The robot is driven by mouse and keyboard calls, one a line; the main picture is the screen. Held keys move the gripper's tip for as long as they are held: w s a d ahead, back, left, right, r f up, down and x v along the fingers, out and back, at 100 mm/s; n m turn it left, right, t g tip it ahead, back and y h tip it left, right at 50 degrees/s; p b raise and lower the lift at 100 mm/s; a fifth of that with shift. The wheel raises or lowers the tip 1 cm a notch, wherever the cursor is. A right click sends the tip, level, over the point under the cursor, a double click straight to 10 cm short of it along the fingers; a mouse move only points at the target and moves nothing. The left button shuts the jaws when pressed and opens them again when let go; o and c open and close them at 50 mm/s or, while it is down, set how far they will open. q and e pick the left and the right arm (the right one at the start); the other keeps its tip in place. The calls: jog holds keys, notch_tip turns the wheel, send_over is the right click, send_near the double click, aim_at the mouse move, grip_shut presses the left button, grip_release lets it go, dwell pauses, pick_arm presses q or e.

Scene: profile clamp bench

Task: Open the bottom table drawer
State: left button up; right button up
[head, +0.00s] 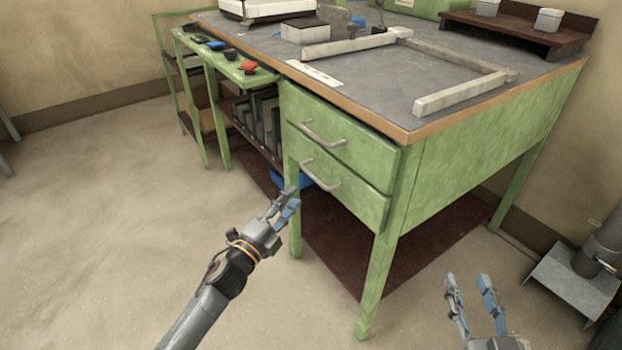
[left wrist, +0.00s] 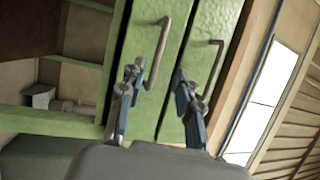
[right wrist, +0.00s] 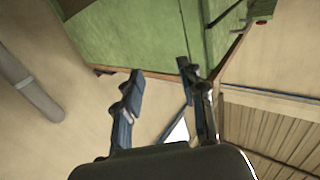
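The green bench has two stacked drawers. The bottom drawer (head: 343,190) is shut or nearly flush, with a metal bar handle (head: 320,176); the top drawer (head: 340,137) is above it with a like handle (head: 323,134). My left gripper (head: 290,198) is in front of the bottom drawer, a little below and left of its handle. In the left wrist view the left gripper (left wrist: 157,80) has its fingers apart with nothing held; the bottom handle (left wrist: 158,52) shows ahead between them, apart from them. My right gripper (head: 468,283) is open and empty at the lower right, away from the drawers.
The bench top (head: 400,80) holds pale profile bars (head: 455,95) and a small box (head: 305,31). A dark lower shelf (head: 345,240) lies under the drawers. A grey post on a base plate (head: 575,275) stands at the right. The floor at left is clear.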

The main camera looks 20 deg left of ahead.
aim_at(311, 173)
pick_arm(q)
jog(key=b+x, duration=0.1)
jog(key=x, duration=0.8)
jog(key=shift+w+f, duration=0.1)
jog(key=shift+f, duration=0.05)
jog(key=shift+w, duration=0.3)
pick_arm(e)
notch_tip(311, 173, up, 7)
jog(key=t+y, duration=0.1)
jog(key=t, duration=0.3)
jog(key=shift+s+a+y, duration=0.4)
jog(key=shift+s, duration=0.05)
pick_arm(q)
jog(key=shift+c, duration=0.2)
pick_arm(e)
jog(key=shift+f, duration=0.1)
pick_arm(q)
grip_shut()
